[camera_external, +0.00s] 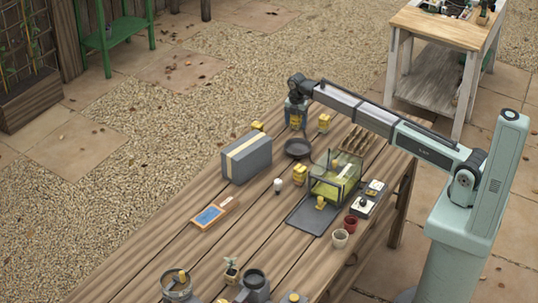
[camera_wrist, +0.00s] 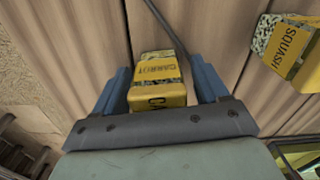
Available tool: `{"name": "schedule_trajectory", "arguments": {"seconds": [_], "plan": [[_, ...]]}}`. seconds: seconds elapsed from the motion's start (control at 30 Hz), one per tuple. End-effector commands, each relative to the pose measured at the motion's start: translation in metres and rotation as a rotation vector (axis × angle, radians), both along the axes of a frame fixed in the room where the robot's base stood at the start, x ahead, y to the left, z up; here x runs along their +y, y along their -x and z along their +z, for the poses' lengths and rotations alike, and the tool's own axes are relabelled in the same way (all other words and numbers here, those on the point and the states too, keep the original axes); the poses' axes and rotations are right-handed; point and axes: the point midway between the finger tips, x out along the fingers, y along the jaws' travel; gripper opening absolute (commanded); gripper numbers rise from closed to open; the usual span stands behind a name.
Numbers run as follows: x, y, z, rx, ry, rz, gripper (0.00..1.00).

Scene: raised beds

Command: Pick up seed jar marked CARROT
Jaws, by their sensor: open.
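The yellow seed jar marked CARROT (camera_wrist: 158,92) lies between the two blue fingers of my gripper (camera_wrist: 157,80) in the wrist view, with yellow on both sides of a speckled band. A gap shows at the fingers, which are open around it. In the external view my gripper (camera_external: 296,106) points down at the far end of the table, and a bit of yellow jar (camera_external: 295,123) shows between its fingers, mostly hidden. Whether the jar touches a finger I cannot tell. A similar yellow jar marked SQUASH (camera_wrist: 287,48) stands to the right, clear of the fingers.
The SQUASH jar appears close by in the external view (camera_external: 324,123). A dark round dish (camera_external: 298,148), a grey box with a pale band (camera_external: 247,166) and a glass case (camera_external: 350,185) stand nearer. More yellow jars (camera_external: 300,175) are near the case.

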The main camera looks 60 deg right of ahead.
Motion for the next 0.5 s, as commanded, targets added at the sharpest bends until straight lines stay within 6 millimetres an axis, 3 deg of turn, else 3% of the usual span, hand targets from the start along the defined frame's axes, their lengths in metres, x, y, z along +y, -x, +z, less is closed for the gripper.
{"name": "schedule_trajectory", "arguments": {"seconds": [0.13,0.5], "plan": [[0.0000,-0.0001,0.0005,0.000,0.000,0.000,0.73],[0.0001,-0.0001,0.0008,0.000,0.000,0.000,0.38]]}}
